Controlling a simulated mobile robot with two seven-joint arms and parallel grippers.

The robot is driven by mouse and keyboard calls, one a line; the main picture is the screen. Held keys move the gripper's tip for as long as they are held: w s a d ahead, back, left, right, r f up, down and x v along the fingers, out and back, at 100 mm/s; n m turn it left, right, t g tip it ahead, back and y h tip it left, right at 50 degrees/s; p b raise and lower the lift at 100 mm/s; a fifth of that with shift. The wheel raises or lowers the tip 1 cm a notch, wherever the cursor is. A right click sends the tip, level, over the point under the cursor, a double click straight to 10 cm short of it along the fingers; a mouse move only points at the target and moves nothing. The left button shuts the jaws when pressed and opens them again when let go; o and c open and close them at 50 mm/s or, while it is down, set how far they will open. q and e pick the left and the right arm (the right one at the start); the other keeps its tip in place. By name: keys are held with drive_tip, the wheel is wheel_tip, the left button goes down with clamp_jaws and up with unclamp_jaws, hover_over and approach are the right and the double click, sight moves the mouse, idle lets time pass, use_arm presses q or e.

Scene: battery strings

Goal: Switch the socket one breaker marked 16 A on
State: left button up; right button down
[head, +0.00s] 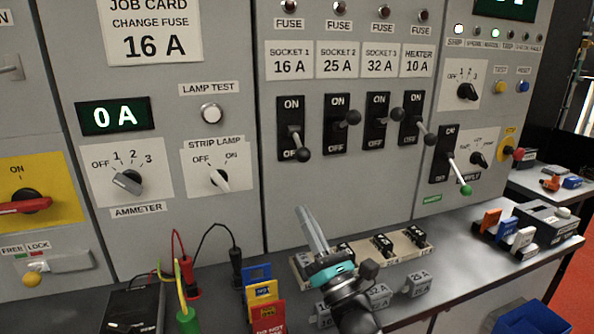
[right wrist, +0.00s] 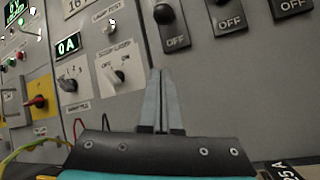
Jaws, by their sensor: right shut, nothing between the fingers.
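The socket one breaker (head: 292,122), under the label marked 16 A (head: 289,66), is a black plate marked ON above and OFF below. Its lever, with a round dark knob (head: 303,155), points down at OFF. In the right wrist view the knob (right wrist: 163,14) shows above the OFF marking, beyond my fingertips. My right gripper (head: 301,210) is shut and empty, below this breaker and in front of the panel, fingers pointing up. The fingers (right wrist: 158,75) show together in the right wrist view. My left gripper is not in view.
Socket 2 (head: 337,138) and socket 3 (head: 376,130) levers sit higher; the heater lever (head: 429,139) points down. A fuse strip (head: 412,243), loose grey fuse blocks (head: 418,283) and coloured tags (head: 264,290) occupy the bench. The ammeter display (head: 115,117) reads 0 A.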

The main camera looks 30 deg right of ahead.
sight(300, 148)
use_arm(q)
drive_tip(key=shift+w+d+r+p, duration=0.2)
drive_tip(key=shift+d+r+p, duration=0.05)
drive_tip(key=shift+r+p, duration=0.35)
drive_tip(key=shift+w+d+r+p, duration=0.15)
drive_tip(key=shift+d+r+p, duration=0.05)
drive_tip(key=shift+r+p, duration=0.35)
use_arm(e)
drive_tip(key=w+d+r, duration=0.1)
drive_tip(key=w+r, duration=0.4)
drive_tip(key=r, duration=0.2)
drive_tip(key=shift+d+r, duration=0.3)
drive_tip(key=shift+r, duration=0.1)
drive_tip(key=shift+w, duration=0.1)
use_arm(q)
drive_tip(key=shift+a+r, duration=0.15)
